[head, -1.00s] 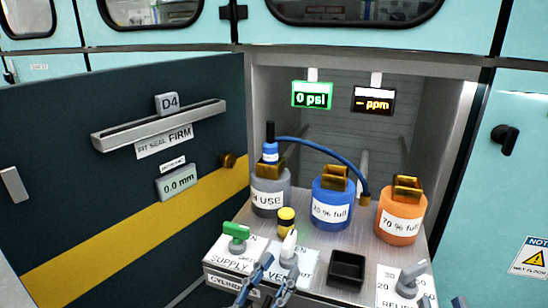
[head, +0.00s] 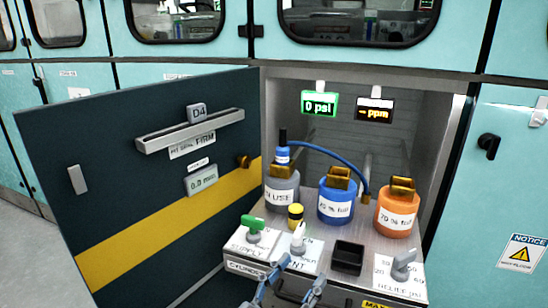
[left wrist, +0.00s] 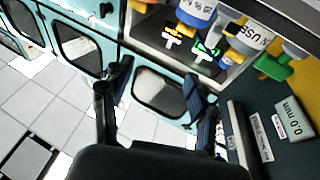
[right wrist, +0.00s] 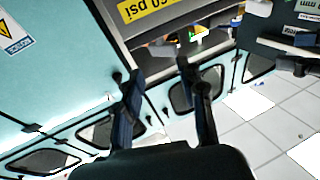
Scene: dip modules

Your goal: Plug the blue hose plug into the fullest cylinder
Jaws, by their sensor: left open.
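The blue hose plug (head: 283,155) with a black top sits on the grey cylinder (head: 282,192) labelled "IN USE". Its blue hose (head: 330,153) arcs right to a brass fitting (head: 366,188). The blue cylinder (head: 336,208) has a "% full" label whose digits are hard to read. The orange cylinder (head: 396,219) reads "70 % full". Both have brass tops and no plug. My left gripper (head: 298,272) is open and empty, low at the bay's front, apart from the plug. It also shows in the left wrist view (left wrist: 158,75). My right gripper (right wrist: 162,78) is open and empty.
An open dark door (head: 135,190) stands left. On the shelf are a green supply handle (head: 252,222), a white vent handle (head: 298,235), a yellow-black piece (head: 295,214), a black tray (head: 348,256) and a relief knob (head: 403,262). Displays (head: 320,104) hang above.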

